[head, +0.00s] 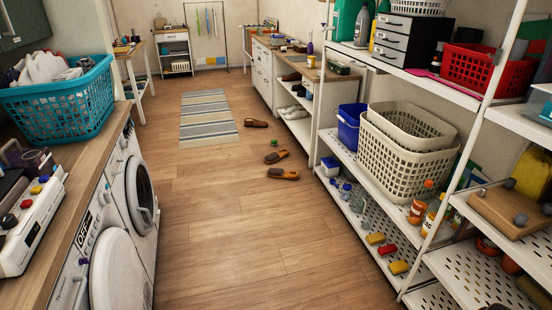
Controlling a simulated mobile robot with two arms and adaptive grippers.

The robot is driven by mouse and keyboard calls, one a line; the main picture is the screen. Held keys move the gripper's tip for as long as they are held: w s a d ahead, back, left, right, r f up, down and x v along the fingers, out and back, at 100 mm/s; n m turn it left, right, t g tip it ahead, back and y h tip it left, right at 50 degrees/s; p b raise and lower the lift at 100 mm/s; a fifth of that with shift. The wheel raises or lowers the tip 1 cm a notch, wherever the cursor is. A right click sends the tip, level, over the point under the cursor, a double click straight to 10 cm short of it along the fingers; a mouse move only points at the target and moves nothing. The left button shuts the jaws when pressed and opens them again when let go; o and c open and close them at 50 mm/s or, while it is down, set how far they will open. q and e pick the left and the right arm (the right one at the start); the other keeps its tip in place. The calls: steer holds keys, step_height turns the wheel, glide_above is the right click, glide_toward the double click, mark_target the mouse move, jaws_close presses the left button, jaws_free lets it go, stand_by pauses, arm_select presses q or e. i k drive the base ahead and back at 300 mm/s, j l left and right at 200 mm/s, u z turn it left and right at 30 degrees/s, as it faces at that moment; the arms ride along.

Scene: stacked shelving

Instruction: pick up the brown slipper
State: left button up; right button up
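Several brown slippers are in view. A darker brown slipper (256,123) lies farther back, beside the striped rug. Neither of my grippers can be made out in the head view.
White shelving (350,155) with beige baskets (405,155) lines the right. A counter with white washing machines (140,190) and a teal basket (60,100) lines the left. A small green object (274,142) lies near the slippers. The aisle floor (225,235) is clear up to them.

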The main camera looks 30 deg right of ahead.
mark_target(274, 158)
steer(key=i+l+z, duration=0.15)
steer(key=i+z, duration=0.2)
steer(key=i, duration=0.2)
steer(key=i+z, duration=0.25)
steer(key=i, duration=3.9)
steer(key=i+j+z, duration=0.1)
steer(key=i+z, duration=0.3)
steer(key=i+j+z, duration=0.35)
steer(key=i, duration=0.3)
steer(key=i+j+z, duration=0.4)
steer(key=i+l, duration=0.05)
steer(key=l, duration=0.05)
